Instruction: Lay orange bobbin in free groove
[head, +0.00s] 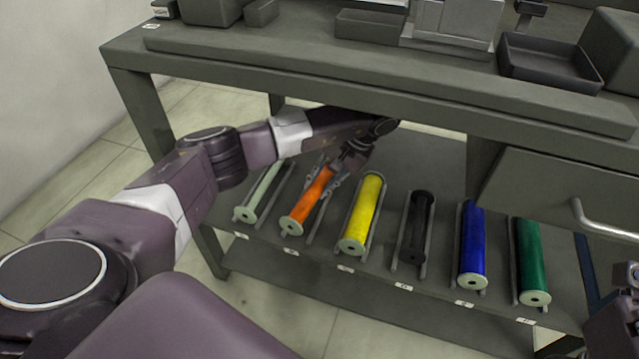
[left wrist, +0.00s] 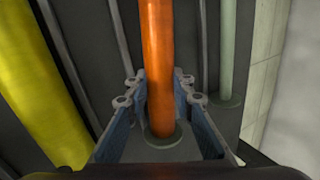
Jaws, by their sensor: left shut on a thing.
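The orange bobbin (head: 307,202) is at the second groove from the left on the lower shelf, lined up with its rails. I cannot tell whether it rests on them or hangs just above. My left gripper (head: 328,178) reaches under the tabletop and is shut on the orange bobbin near its far end. In the left wrist view, the gripper's fingers (left wrist: 157,90) stand on both sides of the orange bobbin (left wrist: 158,45), with its pale end flange between them. Part of my right arm's end (head: 622,305) shows at the right edge; its jaws are not clear.
A pale green bobbin (head: 260,190) lies left of the orange one, a yellow bobbin (head: 362,212) close on its right. Black (head: 416,225), blue (head: 472,245) and green (head: 531,260) bobbins lie further right. The tabletop edge (head: 380,85) overhangs the shelf; a drawer (head: 560,190) hangs at right.

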